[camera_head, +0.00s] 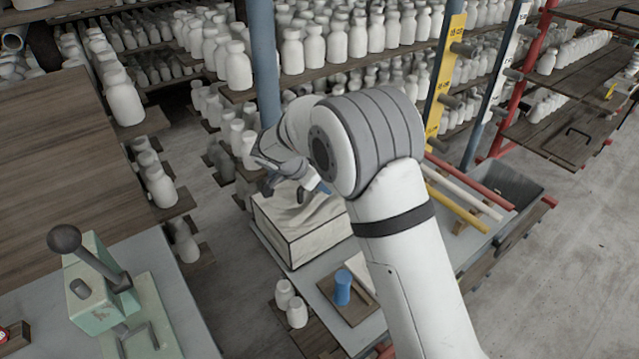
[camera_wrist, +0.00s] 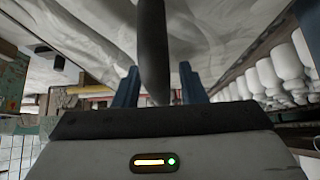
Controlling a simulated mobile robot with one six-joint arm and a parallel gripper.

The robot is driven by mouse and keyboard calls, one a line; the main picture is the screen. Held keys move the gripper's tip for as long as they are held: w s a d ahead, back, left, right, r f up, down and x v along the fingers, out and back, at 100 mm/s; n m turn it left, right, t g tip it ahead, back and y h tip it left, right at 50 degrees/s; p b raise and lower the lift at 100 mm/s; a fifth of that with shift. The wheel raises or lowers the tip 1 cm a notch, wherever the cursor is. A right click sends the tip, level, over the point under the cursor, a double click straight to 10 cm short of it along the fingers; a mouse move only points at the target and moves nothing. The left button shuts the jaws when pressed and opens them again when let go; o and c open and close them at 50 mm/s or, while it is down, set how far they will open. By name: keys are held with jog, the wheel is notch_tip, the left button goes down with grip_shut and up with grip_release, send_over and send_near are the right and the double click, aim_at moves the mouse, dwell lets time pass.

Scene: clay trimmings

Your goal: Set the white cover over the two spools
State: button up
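The white cover (camera_head: 300,228), boxy with dark edges and a creased top, stands on the grey bench in the head view. Its pale creased surface (camera_wrist: 80,30) fills the upper part of the wrist view. My gripper (camera_head: 296,188) is just over the cover's top. In the wrist view its two blue fingers (camera_wrist: 160,88) are apart, with a dark upright strip (camera_wrist: 152,45) between them; gaps show beside it, and I cannot tell what it is. One blue spool (camera_head: 342,288) stands upright on a wooden board. I cannot see a second spool; my arm hides part of the bench.
The wooden board (camera_head: 330,300) lies in front of the cover. A green lever press (camera_head: 98,295) is at lower left. Yellow and red bars (camera_head: 455,207) lie right of my arm. Bottle shelves (camera_head: 330,78) line the back.

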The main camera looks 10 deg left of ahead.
jog(key=shift+r+p, duration=0.2)
jog(key=shift+p, duration=0.15)
jog(key=b+v, duration=0.2)
jog(key=v, duration=1)
jog(key=s+d+r+n+g+y, duration=0.15)
jog(key=s+d, duration=0.25)
jog(key=d, duration=0.8)
jog(key=s+d+r+n+g+y, duration=0.1)
jog(key=s+d+r+n+g, duration=0.2)
jog(key=d, duration=0.8)
jog(key=s+d+f+n+t+y, duration=0.1)
jog(key=s+d+n, duration=0.1)
jog(key=s+d, duration=0.3)
jog(key=s+d+f+n+y, duration=0.1)
jog(key=s+d, duration=0.5)
jog(key=s, duration=0.6)
jog(key=shift+s+d+f+n+t, duration=0.2)
jog(key=shift+s+f+n+t, duration=0.2)
jog(key=shift+f, duration=0.25)
jog(key=shift+y, duration=0.25)
